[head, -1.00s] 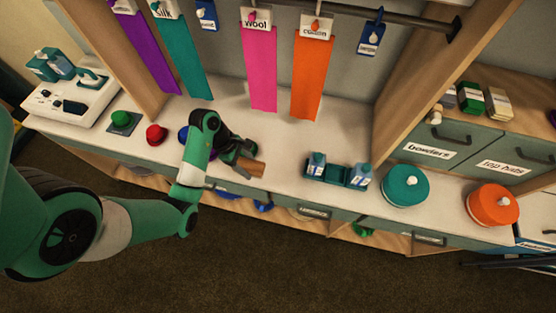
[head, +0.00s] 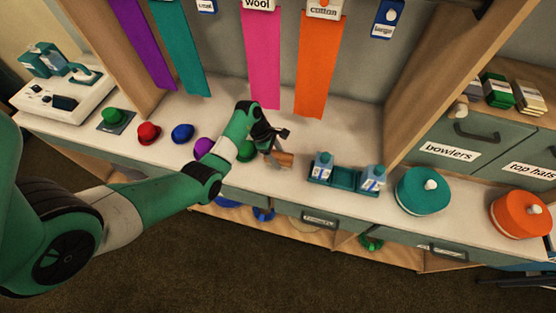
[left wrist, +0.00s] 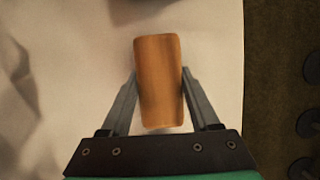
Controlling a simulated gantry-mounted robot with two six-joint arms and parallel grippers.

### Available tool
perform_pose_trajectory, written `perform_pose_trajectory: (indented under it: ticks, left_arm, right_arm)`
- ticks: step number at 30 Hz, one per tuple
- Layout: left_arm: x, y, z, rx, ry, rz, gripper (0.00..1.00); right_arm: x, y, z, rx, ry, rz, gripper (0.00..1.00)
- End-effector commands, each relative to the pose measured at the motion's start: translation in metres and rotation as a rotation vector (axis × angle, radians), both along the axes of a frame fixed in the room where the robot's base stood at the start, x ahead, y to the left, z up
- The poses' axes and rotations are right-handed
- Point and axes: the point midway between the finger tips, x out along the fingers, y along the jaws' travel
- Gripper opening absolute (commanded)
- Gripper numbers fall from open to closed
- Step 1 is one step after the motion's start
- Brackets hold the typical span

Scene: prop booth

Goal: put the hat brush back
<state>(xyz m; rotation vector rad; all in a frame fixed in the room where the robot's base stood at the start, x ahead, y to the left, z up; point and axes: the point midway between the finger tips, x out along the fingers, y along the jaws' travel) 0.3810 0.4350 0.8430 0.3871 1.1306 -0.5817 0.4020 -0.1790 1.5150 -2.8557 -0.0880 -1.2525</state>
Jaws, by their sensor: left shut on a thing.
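The hat brush shows as a plain brown wooden block (head: 284,159) in the head view, over the white counter. My left gripper (head: 276,149) is shut on it. In the left wrist view the brush (left wrist: 159,80) stands lengthwise between the two fingers of the left gripper (left wrist: 159,88), with the pale counter behind it. Its bristles are not visible. I cannot tell whether it touches the counter. The right gripper is not in view.
A teal tray (head: 346,182) with two bottles stands right of the brush. Teal (head: 417,194) and orange (head: 517,216) round boxes stand farther right. Small coloured hats, including a red one (head: 149,132), line the counter at left. Ribbons, one pink (head: 262,60), hang behind.

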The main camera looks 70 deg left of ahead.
Motion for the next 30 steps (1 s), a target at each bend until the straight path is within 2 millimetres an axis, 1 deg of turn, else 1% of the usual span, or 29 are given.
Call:
perform_pose_trajectory:
  ticks: [1,7,11,12,16,17,26,29,30]
  left_arm:
    - [0.0,0.0,-0.009,-0.001,0.001,0.001,0.02]
    - [0.0,0.0,-0.007,0.001,-0.001,0.0,0.02]
    - [0.0,0.0,-0.011,0.0,0.0,0.001,0.02]
    - [0.0,0.0,-0.01,0.0,0.0,0.001,0.66]
    - [0.0,0.0,-0.01,0.0,0.0,0.001,0.89]
    - [0.0,0.0,-0.01,0.0,0.0,0.001,0.92]
    - [0.0,0.0,-0.008,0.001,-0.001,0.0,0.92]
    - [-0.003,0.002,0.003,0.0,0.0,0.001,0.92]
    - [-0.004,0.004,0.01,0.002,-0.003,0.002,0.92]
  right_arm:
    - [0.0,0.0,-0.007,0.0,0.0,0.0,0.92]
    - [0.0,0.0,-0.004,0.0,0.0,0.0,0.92]
    - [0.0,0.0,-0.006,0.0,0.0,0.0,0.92]
    - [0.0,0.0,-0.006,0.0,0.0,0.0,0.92]
    - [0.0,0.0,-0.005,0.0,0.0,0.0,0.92]
    - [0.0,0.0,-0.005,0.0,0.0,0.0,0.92]
    - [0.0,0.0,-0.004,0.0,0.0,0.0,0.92]
    - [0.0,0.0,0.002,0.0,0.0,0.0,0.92]
    - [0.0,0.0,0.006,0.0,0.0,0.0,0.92]
